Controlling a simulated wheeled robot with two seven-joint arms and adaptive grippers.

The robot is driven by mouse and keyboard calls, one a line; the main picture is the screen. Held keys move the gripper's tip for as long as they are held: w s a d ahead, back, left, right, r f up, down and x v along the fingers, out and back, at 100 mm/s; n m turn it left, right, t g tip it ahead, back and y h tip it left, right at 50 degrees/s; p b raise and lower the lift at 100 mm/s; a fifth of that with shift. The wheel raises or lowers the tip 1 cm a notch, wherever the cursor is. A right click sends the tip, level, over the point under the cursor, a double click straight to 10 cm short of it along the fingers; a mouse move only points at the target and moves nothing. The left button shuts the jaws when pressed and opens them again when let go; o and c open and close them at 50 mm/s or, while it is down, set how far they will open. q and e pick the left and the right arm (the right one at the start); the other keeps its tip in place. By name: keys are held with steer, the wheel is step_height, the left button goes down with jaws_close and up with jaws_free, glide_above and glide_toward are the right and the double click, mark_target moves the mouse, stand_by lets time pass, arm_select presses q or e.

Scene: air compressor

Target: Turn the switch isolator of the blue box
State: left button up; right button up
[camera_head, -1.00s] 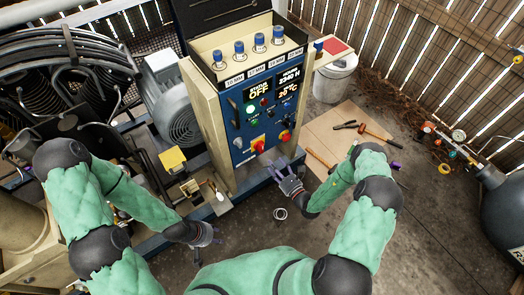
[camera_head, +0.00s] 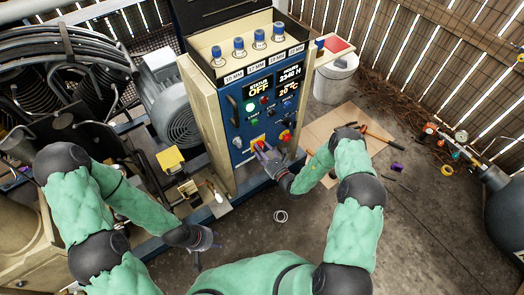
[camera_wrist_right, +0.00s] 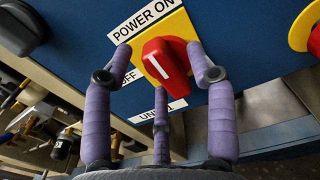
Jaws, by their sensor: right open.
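The blue box (camera_head: 238,115) is a tall control panel in the middle of the head view. Its switch isolator is a red knob (camera_wrist_right: 168,64) on a yellow plate (camera_wrist_right: 182,28) marked "POWER ON" and "OFF" in the right wrist view. The white line on the knob slants toward the upper left. My right gripper (camera_wrist_right: 160,58) is open, with purple fingers on either side of the knob and a third below it; contact is unclear. In the head view the right gripper (camera_head: 262,150) covers much of the knob. My left gripper (camera_head: 202,243) hangs low at left, away from the box.
Another red knob on yellow (camera_head: 285,135) sits to the right on the same panel. A black handle (camera_head: 233,109) is at the panel's left. A compressor motor (camera_head: 172,100) stands left of the box. Tools lie on a board (camera_head: 345,125) at right.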

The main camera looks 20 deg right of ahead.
jaws_close()
steer(key=shift+n, duration=0.4)
steer(key=n+p, duration=0.1)
steer(key=n, duration=0.4)
steer(key=f+n+p, duration=0.1)
steer(key=n+p, duration=0.1)
steer(key=n, duration=0.4)
steer(key=n+p, duration=0.1)
steer(key=n, duration=0.5)
steer(key=shift+f, duration=0.15)
stand_by(0.4)
